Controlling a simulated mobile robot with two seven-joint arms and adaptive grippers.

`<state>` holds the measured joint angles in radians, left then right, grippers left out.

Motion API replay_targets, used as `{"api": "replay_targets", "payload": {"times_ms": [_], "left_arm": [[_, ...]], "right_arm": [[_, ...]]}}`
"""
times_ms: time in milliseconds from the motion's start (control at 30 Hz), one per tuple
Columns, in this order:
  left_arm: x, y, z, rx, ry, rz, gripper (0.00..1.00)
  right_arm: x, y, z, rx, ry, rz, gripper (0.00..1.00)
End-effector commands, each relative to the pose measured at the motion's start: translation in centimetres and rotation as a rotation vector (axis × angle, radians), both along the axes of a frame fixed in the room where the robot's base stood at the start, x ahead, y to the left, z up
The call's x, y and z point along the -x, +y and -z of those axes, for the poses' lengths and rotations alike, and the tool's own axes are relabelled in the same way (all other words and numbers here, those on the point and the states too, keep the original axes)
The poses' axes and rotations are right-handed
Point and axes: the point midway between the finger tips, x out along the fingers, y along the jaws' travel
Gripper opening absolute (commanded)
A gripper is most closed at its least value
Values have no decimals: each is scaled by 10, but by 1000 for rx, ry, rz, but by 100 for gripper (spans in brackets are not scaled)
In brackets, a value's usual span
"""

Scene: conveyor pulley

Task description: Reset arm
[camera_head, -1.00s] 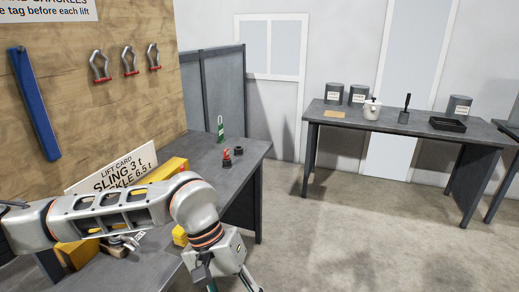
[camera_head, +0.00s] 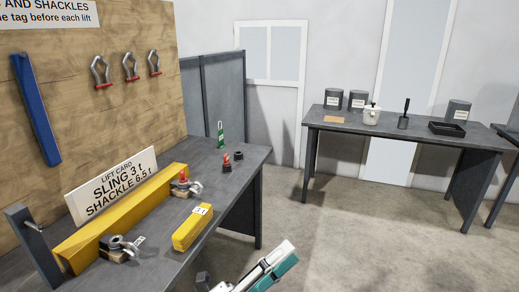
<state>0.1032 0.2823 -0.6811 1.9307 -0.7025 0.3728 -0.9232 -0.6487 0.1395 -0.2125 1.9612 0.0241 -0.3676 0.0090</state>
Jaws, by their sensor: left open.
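My left gripper (camera_head: 262,272) shows in part at the bottom edge of the head view, in front of the workbench. It is open and empty, and a grey and teal finger is its clearest part. The rest of it and its arm are out of view. My right gripper is not in view. The workbench (camera_head: 222,171) at the left carries a yellow block marked 3 t (camera_head: 192,228), a long yellow bar (camera_head: 110,222), a metal fitting (camera_head: 118,247) and a shackle with a red part (camera_head: 184,184).
A lift card (camera_head: 112,184) leans behind the yellow bar. A green tag (camera_head: 220,134) and small red and black parts stand at the bench's far end. Shackles (camera_head: 131,66) and a blue strip (camera_head: 36,110) hang on the board. Floor is clear between the bench and the far table (camera_head: 400,131).

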Motion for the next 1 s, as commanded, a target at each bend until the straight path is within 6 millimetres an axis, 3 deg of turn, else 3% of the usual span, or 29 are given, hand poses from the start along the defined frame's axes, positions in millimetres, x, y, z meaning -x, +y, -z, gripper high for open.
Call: {"api": "replay_targets", "payload": {"times_ms": [100,267,400,600,800,1000], "left_arm": [[-23,48,62,160,390,-105,45],[-24,110,154,375,833,-244,45],[2,159,234,560,1156,-369,45],[64,216,325,800,1505,-549,45],[109,244,368,939,1670,-656,45],[117,248,375,969,1700,-676,45]], "right_arm": [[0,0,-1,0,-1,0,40],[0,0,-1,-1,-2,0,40],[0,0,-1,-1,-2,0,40],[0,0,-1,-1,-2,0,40],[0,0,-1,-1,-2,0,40],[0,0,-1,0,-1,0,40]]}}
